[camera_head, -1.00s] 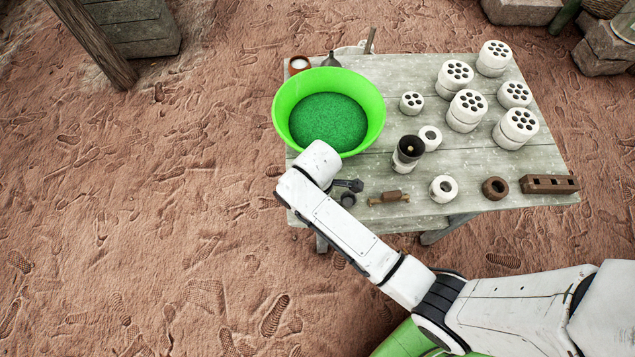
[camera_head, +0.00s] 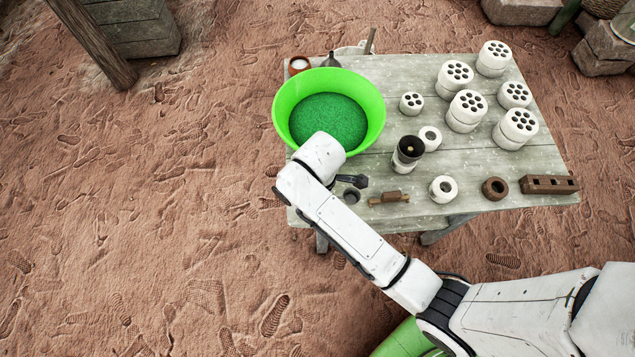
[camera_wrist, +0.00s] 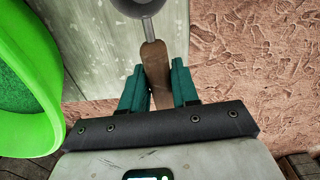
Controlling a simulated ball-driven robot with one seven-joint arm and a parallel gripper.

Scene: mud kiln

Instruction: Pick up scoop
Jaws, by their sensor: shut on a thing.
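The scoop has a brown wooden handle (camera_wrist: 154,62) and a grey rounded bowl, cut off by the top edge of the wrist view. My gripper (camera_wrist: 156,85) is shut on the handle, with a teal finger on each side. The handle lies lengthwise between the fingers. In the head view my white forearm hides most of the grip; small dark parts show just right of the arm's end, over the table's front left area. I cannot tell how far the scoop is above the table.
A large green basin (camera_head: 376,112) with green grains stands close behind my gripper. A small brown roller-like piece (camera_head: 389,198) lies to the right on the table (camera_head: 480,180). A dark cup (camera_head: 408,151) and several white perforated cylinders stand farther right.

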